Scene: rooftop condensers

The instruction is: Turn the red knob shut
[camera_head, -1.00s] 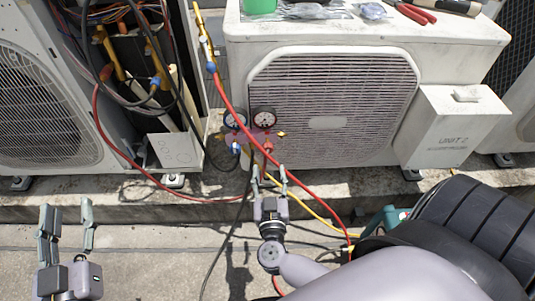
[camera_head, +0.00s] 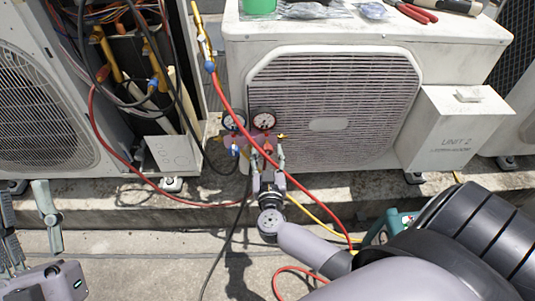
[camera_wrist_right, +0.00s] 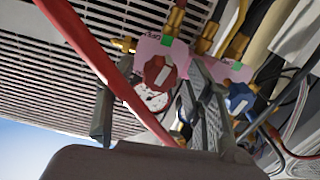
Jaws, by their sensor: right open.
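The red knob (camera_wrist_right: 160,72) is on the pink gauge manifold (camera_wrist_right: 192,60) in the right wrist view. In the head view it (camera_head: 267,149) is small and partly hidden by my gripper. My right gripper (camera_head: 268,155) is open at the front of the manifold. In the wrist view its fingers (camera_wrist_right: 151,88) stand apart on either side of the red knob, with no clear contact. The blue knob (camera_wrist_right: 239,103) is right of the right-hand finger there. My left gripper (camera_head: 25,205) is open and empty at the lower left of the head view.
A red hose (camera_head: 228,100) runs past the manifold and crosses the wrist view between my fingers. Two gauges (camera_head: 264,119) sit atop the manifold. The condenser, unit 2 (camera_head: 330,85), stands behind. Yellow and black hoses cross the ledge below.

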